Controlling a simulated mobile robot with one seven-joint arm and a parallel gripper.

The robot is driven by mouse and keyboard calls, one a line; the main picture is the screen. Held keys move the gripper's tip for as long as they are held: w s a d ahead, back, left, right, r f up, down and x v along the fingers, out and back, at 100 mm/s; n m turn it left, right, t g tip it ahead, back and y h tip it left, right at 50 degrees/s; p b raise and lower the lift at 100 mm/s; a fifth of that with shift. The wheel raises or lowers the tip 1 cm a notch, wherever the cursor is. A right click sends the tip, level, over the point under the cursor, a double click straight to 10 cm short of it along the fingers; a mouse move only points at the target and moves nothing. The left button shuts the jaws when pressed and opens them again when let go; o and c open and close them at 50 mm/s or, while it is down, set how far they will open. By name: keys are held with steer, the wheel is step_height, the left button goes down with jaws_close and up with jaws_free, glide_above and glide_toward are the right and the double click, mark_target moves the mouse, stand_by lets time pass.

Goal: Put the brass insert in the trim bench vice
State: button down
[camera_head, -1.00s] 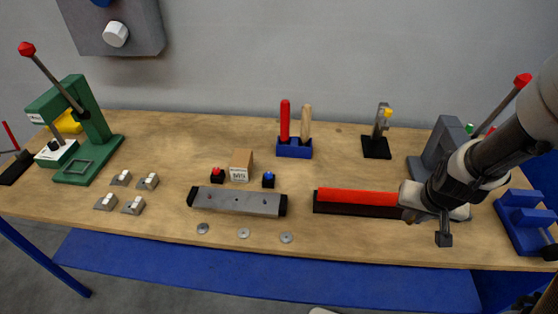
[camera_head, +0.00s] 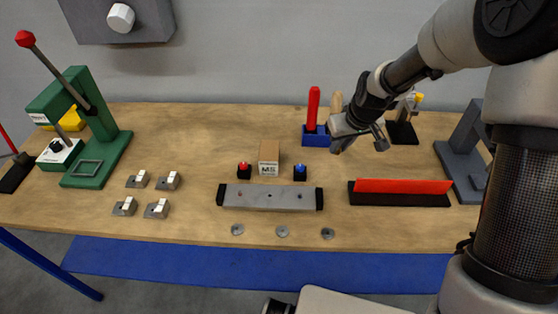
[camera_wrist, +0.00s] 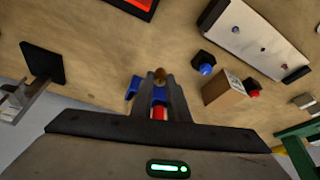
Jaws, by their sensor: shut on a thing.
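In the head view the insert is too small or hidden to make out.
A green press (camera_head: 97,125) stands left.

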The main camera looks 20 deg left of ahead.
steer(key=w+a+n, duration=0.1)
steer(key=w+a, duration=0.1)
steer(key=a, duration=0.3)
glide_toward(315, 165)
steer(key=shift+w+a+f+n+g+y, duration=0.1)
steer(key=shift+w+a+n+g+y, duration=0.1)
steer(key=shift+w, duration=0.25)
steer(key=shift+w+a+f+n+g+y, duration=0.1)
steer(key=shift+w+a+n, duration=0.1)
steer(key=shift+w, duration=0.2)
steer(key=shift+f, duration=2.45)
steer(key=c, duration=1.7)
jaws_free()
